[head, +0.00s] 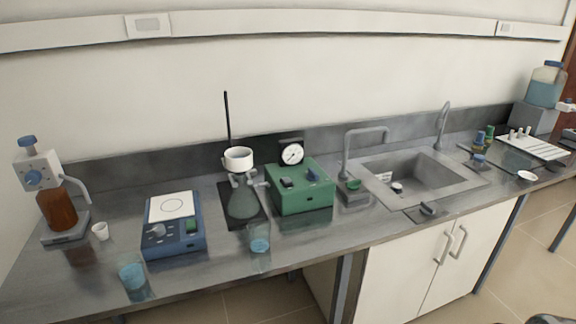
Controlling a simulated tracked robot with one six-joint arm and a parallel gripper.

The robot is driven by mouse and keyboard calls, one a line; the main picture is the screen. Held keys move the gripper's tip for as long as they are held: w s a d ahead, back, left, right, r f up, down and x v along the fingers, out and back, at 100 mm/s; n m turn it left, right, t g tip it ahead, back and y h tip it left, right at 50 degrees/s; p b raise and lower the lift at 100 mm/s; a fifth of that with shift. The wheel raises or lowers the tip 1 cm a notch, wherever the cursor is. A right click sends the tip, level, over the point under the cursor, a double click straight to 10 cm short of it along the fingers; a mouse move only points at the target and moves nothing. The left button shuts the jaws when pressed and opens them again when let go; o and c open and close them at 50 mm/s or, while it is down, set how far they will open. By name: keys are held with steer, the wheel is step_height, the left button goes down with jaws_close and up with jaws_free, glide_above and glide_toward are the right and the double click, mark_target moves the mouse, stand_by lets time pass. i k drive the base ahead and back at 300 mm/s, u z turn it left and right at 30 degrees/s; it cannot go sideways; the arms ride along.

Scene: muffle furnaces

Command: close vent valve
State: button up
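The green box (302,196), with a round white dial gauge (291,154) at its back, stands on the bench right of the flask. A small blue knob or handle (312,174) and a dark part (287,183) sit on its top. I cannot tell for sure which part is the vent valve, or its position. A grey flask (243,201) with a white funnel (239,159) stands beside the box, in front of a thin dark rod. My gripper is not in view.
A blue hotplate-like device (174,238) and two beakers of blue liquid (132,276) (259,246) stand left and in front. A brown bottle with dispenser (58,210) stands far left. A grey block with green top (353,194), tap and sink (411,180) lie right of the box.

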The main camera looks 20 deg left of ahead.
mark_target(312, 175)
steer(key=u, duration=0.35)
steer(key=i, duration=0.6)
steer(key=u, duration=1)
steer(key=i, duration=0.7)
steer(key=u, duration=0.5)
